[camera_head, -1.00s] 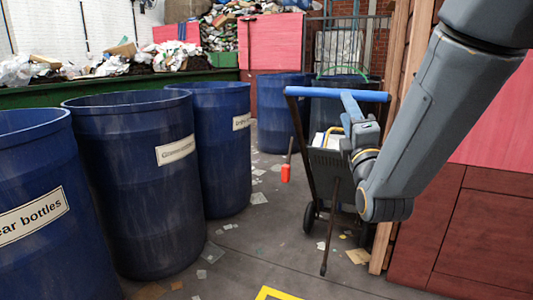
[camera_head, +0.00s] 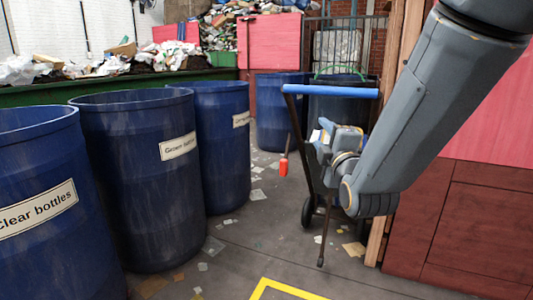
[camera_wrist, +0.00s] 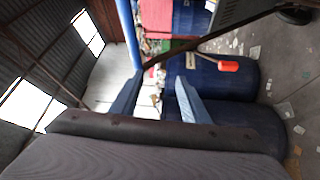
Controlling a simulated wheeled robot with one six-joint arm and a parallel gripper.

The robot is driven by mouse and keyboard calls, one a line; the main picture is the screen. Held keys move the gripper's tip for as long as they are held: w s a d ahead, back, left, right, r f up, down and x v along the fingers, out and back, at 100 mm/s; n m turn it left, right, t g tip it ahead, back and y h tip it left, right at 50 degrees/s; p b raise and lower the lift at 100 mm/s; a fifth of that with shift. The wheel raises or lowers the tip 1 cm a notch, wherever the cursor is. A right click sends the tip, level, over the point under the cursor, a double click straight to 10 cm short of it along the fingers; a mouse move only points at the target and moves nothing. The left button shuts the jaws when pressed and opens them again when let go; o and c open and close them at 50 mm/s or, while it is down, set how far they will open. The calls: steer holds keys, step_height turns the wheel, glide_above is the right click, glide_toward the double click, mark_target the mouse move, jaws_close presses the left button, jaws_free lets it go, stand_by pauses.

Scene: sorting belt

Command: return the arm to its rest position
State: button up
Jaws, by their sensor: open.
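My grey arm (camera_head: 440,100) comes down from the upper right in the head view, and its folded lower joint is low beside the cart. My wrist (camera_head: 345,140) points up and away in front of the cart; its fingertips cannot be made out there. In the wrist view my gripper (camera_wrist: 157,86) is open, with two blue-grey fingers well apart. Nothing is held between them.
Blue barrels stand at left, one labelled "Clear bottles" (camera_head: 40,212), with a second (camera_head: 135,210) and third (camera_head: 222,165) behind. A cart with a blue handle (camera_head: 335,91) is close to my wrist. A reddish panel (camera_head: 465,225) stands right. Scraps litter the open floor.

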steer(key=s+a+f+m+g+y, duration=0.1)
steer(key=s+a+f+m+g, duration=0.2)
steer(key=s+a+f+g, duration=0.35)
steer(key=s+a+f+m+g, duration=0.3)
steer(key=s+a+f, duration=0.1)
steer(key=f, duration=0.5)
steer(key=s+f+m+g+h, duration=0.1)
steer(key=s+f+m+g, duration=0.15)
steer(key=s, duration=0.55)
steer(key=s+a+f+m+g+h, duration=0.1)
steer(key=s+m+g, duration=0.1)
steer(key=s+g, duration=0.35)
steer(key=s+f+m+g, duration=0.2)
steer(key=s, duration=0.7)
steer(key=d+r+m+p, duration=0.2)
steer(key=d+r+p, duration=0.6)
steer(key=r+p, duration=0.2)
steer(key=d+r+m+h+p, duration=0.1)
steer(key=d+r+m+p, duration=0.2)
steer(key=d+r+p, duration=0.5)
step_height(320, 180, up, 3)
steer(key=s+p, duration=0.1)
steer(key=p, duration=0.6)
steer(key=shift+d+f, duration=0.15)
steer(key=shift+t, duration=0.25)
